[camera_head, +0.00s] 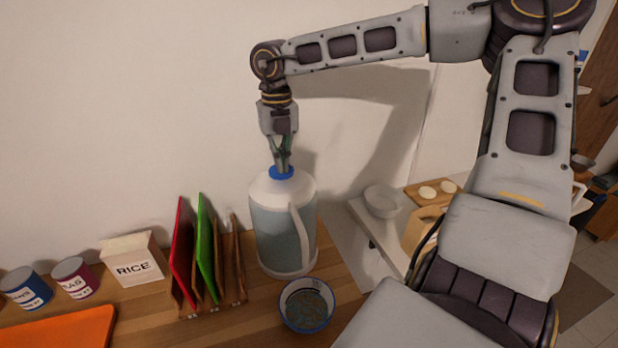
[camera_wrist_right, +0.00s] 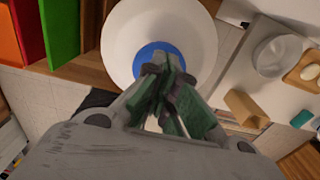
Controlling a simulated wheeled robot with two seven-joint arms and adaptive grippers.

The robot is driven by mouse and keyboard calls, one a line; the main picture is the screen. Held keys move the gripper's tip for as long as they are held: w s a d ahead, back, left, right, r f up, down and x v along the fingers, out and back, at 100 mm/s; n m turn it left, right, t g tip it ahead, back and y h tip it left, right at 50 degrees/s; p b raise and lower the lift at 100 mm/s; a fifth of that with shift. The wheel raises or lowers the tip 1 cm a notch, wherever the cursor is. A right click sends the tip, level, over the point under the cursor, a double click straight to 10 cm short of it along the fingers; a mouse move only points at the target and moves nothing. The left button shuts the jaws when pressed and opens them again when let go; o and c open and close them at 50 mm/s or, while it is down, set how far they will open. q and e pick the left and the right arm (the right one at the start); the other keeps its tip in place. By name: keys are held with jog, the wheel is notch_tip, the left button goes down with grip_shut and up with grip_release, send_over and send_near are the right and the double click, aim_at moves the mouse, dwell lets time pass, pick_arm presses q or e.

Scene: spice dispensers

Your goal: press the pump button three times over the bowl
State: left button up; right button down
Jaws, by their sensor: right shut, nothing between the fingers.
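The pump dispenser (camera_head: 285,225) is a large, pale, see-through jug with a white top and a side handle. It stands upright on the wooden counter. Its blue pump button (camera_head: 282,173) is on top and also shows in the right wrist view (camera_wrist_right: 150,52). The bowl (camera_head: 307,305), white outside with a blue rim and dark patterned inside, sits on the counter just in front of the jug. My right gripper (camera_head: 281,165) is shut and empty, pointing down with its fingertips at the blue button. I cannot tell whether they touch it. My left gripper is not in view.
Red and green boards (camera_head: 205,245) stand in a wooden rack left of the jug. A rice box (camera_head: 133,262) and two cans are farther left, with an orange board (camera_head: 65,330) in front. A pale bowl (camera_head: 383,201) stands on a lower white surface at right.

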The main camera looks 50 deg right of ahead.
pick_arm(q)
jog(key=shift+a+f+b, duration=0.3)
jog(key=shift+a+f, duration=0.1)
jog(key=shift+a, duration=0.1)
pick_arm(e)
jog(key=shift+f, duration=0.5)
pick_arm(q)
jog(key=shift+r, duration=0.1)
pick_arm(e)
jog(key=shift+r, duration=0.15)
jog(key=shift+a+r+p, duration=0.1)
jog(key=shift+r+p, duration=0.4)
jog(key=shift+r, duration=0.15)
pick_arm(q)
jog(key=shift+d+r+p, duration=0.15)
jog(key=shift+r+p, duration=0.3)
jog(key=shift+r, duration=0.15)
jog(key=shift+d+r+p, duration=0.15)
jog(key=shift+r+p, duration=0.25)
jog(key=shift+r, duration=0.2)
pick_arm(e)
jog(key=shift+r, duration=1.5)
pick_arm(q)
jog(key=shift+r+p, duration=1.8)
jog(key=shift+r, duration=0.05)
pick_arm(e)
jog(key=shift+r, duration=3)
